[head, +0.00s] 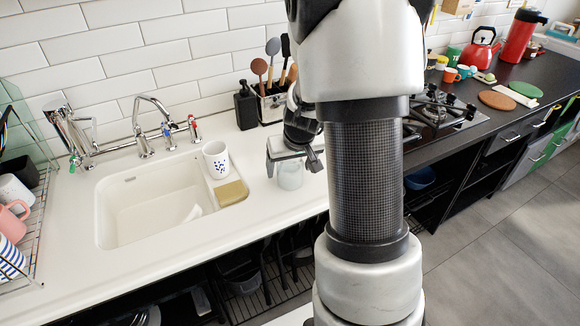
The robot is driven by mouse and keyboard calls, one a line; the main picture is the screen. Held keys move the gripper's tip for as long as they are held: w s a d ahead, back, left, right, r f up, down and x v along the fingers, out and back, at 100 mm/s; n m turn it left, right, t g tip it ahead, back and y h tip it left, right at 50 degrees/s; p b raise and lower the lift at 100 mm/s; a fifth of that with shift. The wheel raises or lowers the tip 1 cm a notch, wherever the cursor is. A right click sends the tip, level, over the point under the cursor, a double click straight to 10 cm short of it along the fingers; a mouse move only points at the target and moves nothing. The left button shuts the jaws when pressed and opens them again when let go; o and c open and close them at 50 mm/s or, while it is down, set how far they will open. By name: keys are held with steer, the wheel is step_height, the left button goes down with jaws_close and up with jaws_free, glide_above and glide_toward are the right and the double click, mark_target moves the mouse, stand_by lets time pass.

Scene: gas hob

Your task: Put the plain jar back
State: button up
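A plain, pale translucent jar (290,176) stands upright on the white counter, just right of the sink's drain ledge. My gripper (292,167) reaches down over it from behind my arm. One finger is to the left of the jar and the other to its right, with a small gap visible on the left. The fingers look spread and not closed on the jar. The upper part of the jar is partly covered by the gripper.
A white sink (150,208) lies to the left, with a spotted cup (216,159) and a sponge (232,193) on its ledge. A black soap bottle (245,107) and a utensil holder (272,103) stand behind. My arm hides the middle of the counter. The gas hob (437,113) is to the right.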

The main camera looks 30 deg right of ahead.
steer(key=shift+s+r+p, duration=0.1)
steer(key=shift+r+p, duration=0.3)
steer(key=shift+r, duration=0.15)
steer(key=s+a+r+p, duration=0.1)
steer(key=s+a+r, duration=0.25)
steer(key=r, duration=0.25)
steer(key=s+a+r+n+y+p, duration=0.1)
steer(key=s+a+r, duration=0.25)
steer(key=r, duration=0.35)
steer(key=s+a+r+p, duration=0.1)
steer(key=s+a+r, duration=0.25)
steer(key=r, duration=0.25)
steer(key=s+a+r, duration=0.2)
steer(key=s, duration=0.4)
steer(key=s+a+r, duration=0.2)
steer(key=s, duration=0.4)
step_height(320, 180, up, 16)
steer(key=p, duration=1.6)
steer(key=shift+s+n+t, duration=0.2)
steer(key=shift+n+t, duration=0.2)
steer(key=shift+r, duration=0.1)
